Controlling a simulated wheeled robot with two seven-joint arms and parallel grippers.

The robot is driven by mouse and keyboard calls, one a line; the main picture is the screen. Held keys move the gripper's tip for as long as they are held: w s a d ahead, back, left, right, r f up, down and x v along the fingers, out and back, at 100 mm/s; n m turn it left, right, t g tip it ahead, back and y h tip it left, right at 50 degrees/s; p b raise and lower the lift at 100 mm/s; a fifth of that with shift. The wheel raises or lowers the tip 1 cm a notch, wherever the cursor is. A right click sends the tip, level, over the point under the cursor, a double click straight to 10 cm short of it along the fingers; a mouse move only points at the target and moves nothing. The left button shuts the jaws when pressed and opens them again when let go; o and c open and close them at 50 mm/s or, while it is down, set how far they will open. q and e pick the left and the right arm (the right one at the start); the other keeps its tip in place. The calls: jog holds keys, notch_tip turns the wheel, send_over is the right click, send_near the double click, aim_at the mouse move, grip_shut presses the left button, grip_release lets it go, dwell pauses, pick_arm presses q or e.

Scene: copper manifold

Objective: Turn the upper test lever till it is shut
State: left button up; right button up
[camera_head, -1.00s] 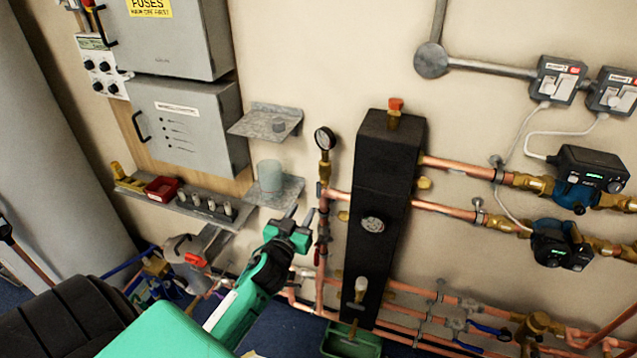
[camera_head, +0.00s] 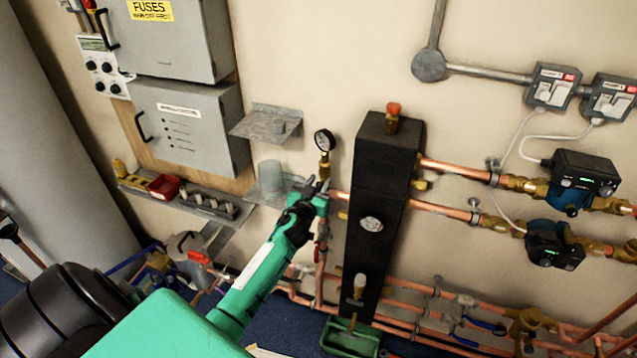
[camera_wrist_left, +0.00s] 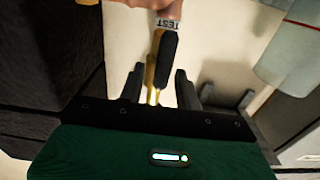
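The upper test lever (camera_wrist_left: 168,58) is a black handle on a brass valve (camera_wrist_left: 154,70), under a white TEST tag (camera_wrist_left: 167,23) on a copper pipe, in the left wrist view. In that view my left gripper (camera_wrist_left: 158,78) is open with dark fingers towards the lever; I cannot tell whether either touches it. In the head view the left gripper (camera_head: 318,186) is just below the pressure gauge (camera_head: 324,140), in front of the pipe left of the black column; it hides the lever there. My right gripper is not in view.
The tall black column (camera_head: 381,180) stands close to the right of the gripper. A small shelf with a translucent cup (camera_head: 270,175) is close to the left. Copper pipes (camera_head: 440,205) and pumps (camera_head: 556,245) fill the right. A green tray (camera_head: 350,340) sits below the column.

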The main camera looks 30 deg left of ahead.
pick_arm(q)
jog(key=shift+c, duration=0.2)
grip_shut()
jog(key=shift+d+m, duration=0.1)
jog(key=shift+m, duration=0.2)
jog(key=m, duration=0.1)
jog(key=m+b, duration=0.1)
jog(key=m, duration=0.1)
jog(key=shift+w+d+f+m, duration=0.15)
jog(key=shift+d+m, duration=0.15)
jog(key=shift+d, duration=0.05)
jog(key=shift+w+d+f+m+b, duration=0.1)
jog(key=shift+d+f+m+b, duration=0.4)
jog(key=shift+m, duration=1.85)
jog(key=shift+d+f+m+b, duration=0.1)
jog(key=shift+f+m+b, duration=0.45)
jog(key=shift+m, duration=1.85)
jog(key=shift+w+d+f+m+b, duration=0.15)
jog(key=shift+m+b, duration=0.75)
jog(key=shift+m, duration=1.45)
jog(key=shift+s, duration=0.1)
